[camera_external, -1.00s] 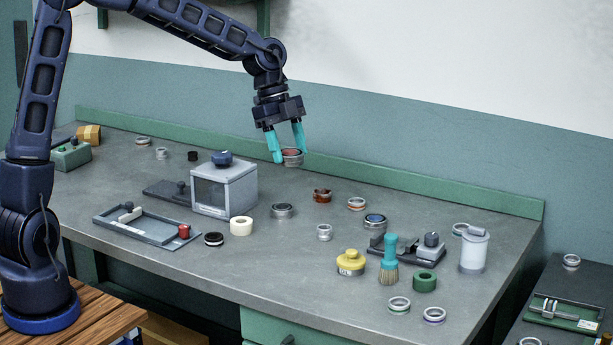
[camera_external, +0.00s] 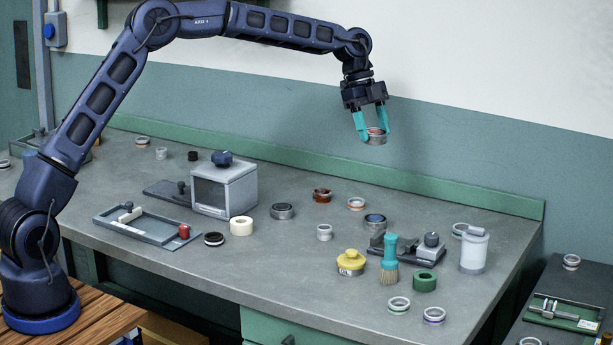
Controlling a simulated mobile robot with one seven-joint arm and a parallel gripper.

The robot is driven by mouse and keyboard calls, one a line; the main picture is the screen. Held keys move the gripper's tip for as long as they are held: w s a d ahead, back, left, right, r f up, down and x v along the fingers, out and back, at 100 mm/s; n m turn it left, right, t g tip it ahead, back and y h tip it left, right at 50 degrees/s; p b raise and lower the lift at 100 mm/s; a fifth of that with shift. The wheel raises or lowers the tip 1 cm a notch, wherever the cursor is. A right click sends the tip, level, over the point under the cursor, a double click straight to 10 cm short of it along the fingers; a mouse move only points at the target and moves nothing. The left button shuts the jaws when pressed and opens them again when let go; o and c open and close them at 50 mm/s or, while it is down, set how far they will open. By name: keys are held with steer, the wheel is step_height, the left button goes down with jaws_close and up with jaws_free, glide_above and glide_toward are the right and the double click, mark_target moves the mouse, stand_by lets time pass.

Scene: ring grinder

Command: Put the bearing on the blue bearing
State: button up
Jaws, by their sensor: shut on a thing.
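My gripper (camera_external: 373,127) is shut on a bearing (camera_external: 376,139), a silver ring with a reddish-brown inside. It holds the bearing in the air, well above the back part of the grey bench. The blue bearing (camera_external: 375,220), a silver ring with a blue inside, sits on the bench to the right of centre, just behind a dark fixture. It is lower in the picture than my gripper, and nothing lies on it.
A green ledge (camera_external: 330,172) runs along the back.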

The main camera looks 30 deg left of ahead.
mark_target(378, 219)
steer(key=shift+w+d+f, duration=0.25)
steer(key=shift+w+f, duration=0.05)
steer(key=shift+w, duration=0.25)
step_height(378, 219, down, 20)
steer(key=shift+r, duration=0.1)
steer(key=shift+f, duration=0.2)
steer(key=o, duration=1.1)
steer(key=shift+o, duration=0.2)
steer(key=shift+r, duration=0.1)
